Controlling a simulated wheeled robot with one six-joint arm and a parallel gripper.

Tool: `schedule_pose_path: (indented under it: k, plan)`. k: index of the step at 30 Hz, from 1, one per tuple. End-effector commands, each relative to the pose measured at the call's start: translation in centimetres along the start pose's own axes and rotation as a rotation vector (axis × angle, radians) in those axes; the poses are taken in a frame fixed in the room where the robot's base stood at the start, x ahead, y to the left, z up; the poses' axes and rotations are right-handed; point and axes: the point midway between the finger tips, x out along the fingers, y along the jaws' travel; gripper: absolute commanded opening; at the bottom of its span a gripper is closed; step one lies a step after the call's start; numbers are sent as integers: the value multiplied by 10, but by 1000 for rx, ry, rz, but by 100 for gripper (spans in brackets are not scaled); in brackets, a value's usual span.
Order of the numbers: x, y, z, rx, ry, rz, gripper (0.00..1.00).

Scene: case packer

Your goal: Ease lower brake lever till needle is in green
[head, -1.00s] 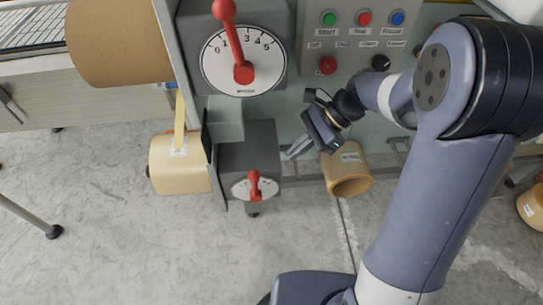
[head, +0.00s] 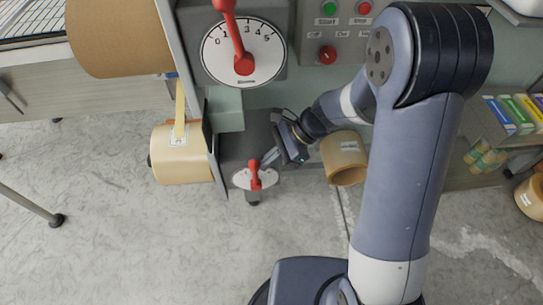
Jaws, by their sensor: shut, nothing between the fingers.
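The lower brake lever (head: 255,176) is a small red handle on a pale dial plate (head: 242,181), below the large dial, in the head view. Its needle and any green band are too small to make out. My gripper (head: 267,160) is shut, with its fingertips at or very near the right side of the red lever. I cannot tell whether they touch. Nothing shows between the fingers. The large white dial (head: 222,62) above, numbered 0 to 5, has its own red lever (head: 237,45) pointing up and slightly left.
A tan roll (head: 178,160) with a yellow strip is left of the lower lever. A larger brown roll (head: 118,38) is at the upper left. Another tan roll (head: 344,158) is just right of my gripper. A button panel (head: 340,30) is above. Open floor lies below.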

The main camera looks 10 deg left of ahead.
Motion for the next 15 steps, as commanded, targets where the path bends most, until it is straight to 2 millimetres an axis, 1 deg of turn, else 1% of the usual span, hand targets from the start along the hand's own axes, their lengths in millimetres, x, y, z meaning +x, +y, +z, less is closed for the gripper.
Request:
schedule_pose_path:
  k: [5,10,15]
  plan:
    - [0,0,1,0,0,1,0]
    - [9,-1,12,-3,0,4,0]
    - [10,-1,13,0,-1,2,0]
